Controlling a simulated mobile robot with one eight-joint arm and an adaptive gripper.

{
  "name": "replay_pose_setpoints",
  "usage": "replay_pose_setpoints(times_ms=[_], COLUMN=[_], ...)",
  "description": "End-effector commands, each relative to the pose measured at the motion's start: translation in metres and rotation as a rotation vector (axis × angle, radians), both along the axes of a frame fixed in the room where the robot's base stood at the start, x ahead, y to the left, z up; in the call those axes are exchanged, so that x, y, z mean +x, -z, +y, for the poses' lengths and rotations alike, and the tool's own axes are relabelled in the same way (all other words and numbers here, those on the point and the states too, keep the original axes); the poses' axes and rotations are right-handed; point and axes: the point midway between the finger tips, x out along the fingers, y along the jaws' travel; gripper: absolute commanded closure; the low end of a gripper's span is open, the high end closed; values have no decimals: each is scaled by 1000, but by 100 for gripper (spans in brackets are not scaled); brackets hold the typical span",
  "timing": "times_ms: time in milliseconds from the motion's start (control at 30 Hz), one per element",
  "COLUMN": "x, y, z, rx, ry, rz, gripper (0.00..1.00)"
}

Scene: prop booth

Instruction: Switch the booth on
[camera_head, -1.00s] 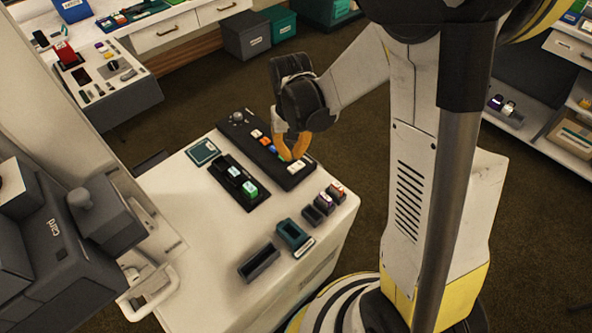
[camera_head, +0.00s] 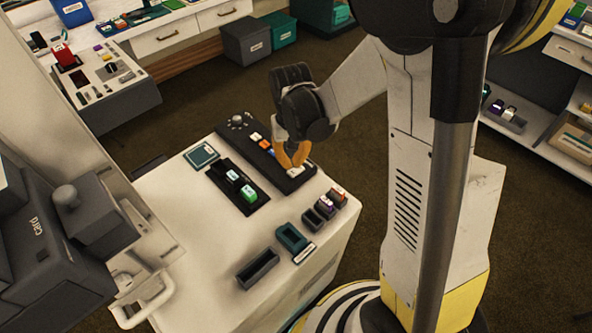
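A long dark control panel (camera_head: 233,138) lies on the white cabinet top, with a round knob (camera_head: 236,120) at its far left end. Along it sit white, orange and blue buttons and a larger white switch (camera_head: 295,172) at the near right end. My gripper (camera_head: 291,164) points down over the right end of the panel, its orange fingers just at or above the white switch. The fingers partly hide the switch. I cannot tell whether they touch it, or whether the fingers are parted.
A black tray (camera_head: 218,174) holds a white and a green block. Teal (camera_head: 291,237) and dark (camera_head: 258,268) holders stand nearer, beside small coloured blocks (camera_head: 325,207). A grey card machine (camera_head: 42,235) stands at left.

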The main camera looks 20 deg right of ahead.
Motion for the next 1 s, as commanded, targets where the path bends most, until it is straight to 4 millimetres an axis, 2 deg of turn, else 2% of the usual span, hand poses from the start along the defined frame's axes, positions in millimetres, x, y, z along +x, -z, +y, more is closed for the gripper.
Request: replay_pose_setpoints(times_ms=[1000], x=[0], y=[6], z=[0], rx=[0], ry=[0], rz=[0], gripper=[100])
